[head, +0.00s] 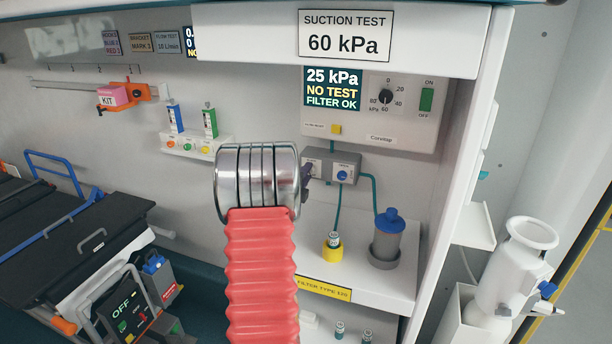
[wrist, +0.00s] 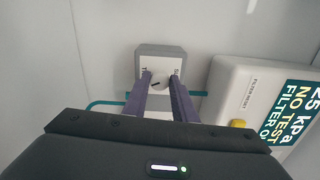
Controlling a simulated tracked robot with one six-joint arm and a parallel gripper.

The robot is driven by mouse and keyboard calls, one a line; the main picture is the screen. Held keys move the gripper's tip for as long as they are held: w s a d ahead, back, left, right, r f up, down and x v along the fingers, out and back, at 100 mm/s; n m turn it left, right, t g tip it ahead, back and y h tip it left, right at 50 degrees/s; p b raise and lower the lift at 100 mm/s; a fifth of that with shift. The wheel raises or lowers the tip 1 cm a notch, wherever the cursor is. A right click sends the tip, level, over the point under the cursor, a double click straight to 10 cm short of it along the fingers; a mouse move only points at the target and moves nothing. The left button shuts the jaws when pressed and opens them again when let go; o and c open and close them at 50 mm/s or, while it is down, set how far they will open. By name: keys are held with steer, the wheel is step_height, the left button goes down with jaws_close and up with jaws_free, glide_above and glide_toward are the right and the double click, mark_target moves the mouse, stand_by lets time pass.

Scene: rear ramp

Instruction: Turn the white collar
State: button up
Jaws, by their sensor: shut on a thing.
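The white collar (wrist: 161,84) is a small round piece with a dark slanted mark, on the face of a grey block (wrist: 160,57) in the wrist view. My gripper (wrist: 160,76) is shut on it, with one purple finger at each side. In the head view the grey block (head: 325,158) sits below the suction panel, and a purple fingertip of my gripper (head: 307,171) shows at its left part. My wrist hides the collar there. A blue knob (head: 342,175) is on the block's right part.
The suction panel (head: 415,118) reads 25 kPa, NO TEST, FILTER OK; a sign above (head: 346,36) reads SUCTION TEST 60 kPa. Teal tubes (head: 374,193) run down from the block. A blue-capped grey canister (head: 387,240) and a yellow cup (head: 332,254) stand below.

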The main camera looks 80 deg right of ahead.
steer(key=shift+s+f+m, duration=0.15)
steer(key=shift+f+m, duration=0.05)
steer(key=shift+m, duration=1.2)
steer(key=o, duration=1)
steer(key=shift+r, duration=0.1)
steer(key=shift+o, duration=0.2)
steer(key=w+a, duration=0.1)
steer(key=a, duration=1.2)
steer(key=shift+w+a, duration=0.2)
steer(key=shift+a, duration=0.2)
